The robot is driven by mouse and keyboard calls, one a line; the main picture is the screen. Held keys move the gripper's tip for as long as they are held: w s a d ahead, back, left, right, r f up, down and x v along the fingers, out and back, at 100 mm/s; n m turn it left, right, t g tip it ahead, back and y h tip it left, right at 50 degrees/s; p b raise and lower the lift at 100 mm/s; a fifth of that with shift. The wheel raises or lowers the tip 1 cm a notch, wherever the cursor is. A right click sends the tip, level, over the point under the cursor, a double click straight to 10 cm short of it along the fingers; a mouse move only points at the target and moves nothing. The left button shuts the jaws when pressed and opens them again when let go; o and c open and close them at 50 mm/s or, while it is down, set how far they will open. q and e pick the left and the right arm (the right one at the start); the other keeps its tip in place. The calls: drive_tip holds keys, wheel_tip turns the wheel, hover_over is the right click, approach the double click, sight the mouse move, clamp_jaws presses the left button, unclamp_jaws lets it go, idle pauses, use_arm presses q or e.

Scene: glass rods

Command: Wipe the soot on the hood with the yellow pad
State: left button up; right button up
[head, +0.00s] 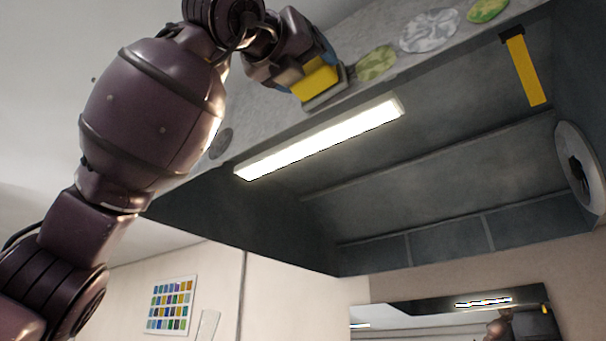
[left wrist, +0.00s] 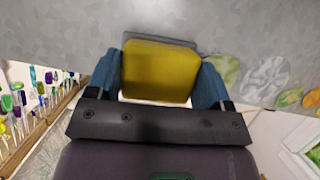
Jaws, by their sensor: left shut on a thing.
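The yellow pad (head: 316,82) is held in my left gripper (head: 322,66), up at the grey front face of the hood (head: 275,105). In the left wrist view the pad (left wrist: 160,70) sits between the two blue fingers of the gripper (left wrist: 158,82), with a grey plate edge behind it. The pad is against or very close to the hood face; I cannot tell if it touches. No clear soot patch shows on the face; any mark behind the pad is hidden. My right gripper is not in view.
Green and grey round stickers (head: 430,31) run along the hood face right of the pad. A lit lamp bar (head: 320,138) lies under the hood edge. A yellow strip (head: 526,70) hangs inside. Coloured glass rods in a rack (left wrist: 35,110) show at the left wrist view's left.

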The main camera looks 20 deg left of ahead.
sight(322, 64)
use_arm(q)
drive_tip(key=shift+w, duration=0.15)
drive_tip(key=shift+d, duration=0.1)
drive_tip(key=shift+s+d+b, duration=0.2)
drive_tip(key=shift+s+d, duration=0.15)
drive_tip(key=shift+d, duration=0.35)
drive_tip(key=shift+s+d+b, duration=0.2)
drive_tip(key=shift+s+d, duration=0.1)
drive_tip(key=shift+d, duration=0.35)
drive_tip(key=shift+s+d+b, duration=0.15)
drive_tip(key=shift+s+d, duration=0.2)
drive_tip(key=shift+d, duration=0.8)
drive_tip(key=shift+s+d+b, duration=0.15)
drive_tip(key=shift+s+d, duration=0.2)
drive_tip(key=shift+d, duration=0.85)
drive_tip(key=shift+s+d+b, duration=0.15)
drive_tip(key=shift+s+d, duration=0.2)
drive_tip(key=shift+d, duration=0.8)
drive_tip(key=shift+s+d, duration=0.3)
drive_tip(key=shift+d, duration=0.45)
drive_tip(key=shift+s+d, duration=0.25)
drive_tip(key=shift+d, duration=0.45)
drive_tip(key=shift+s+d, duration=0.1)
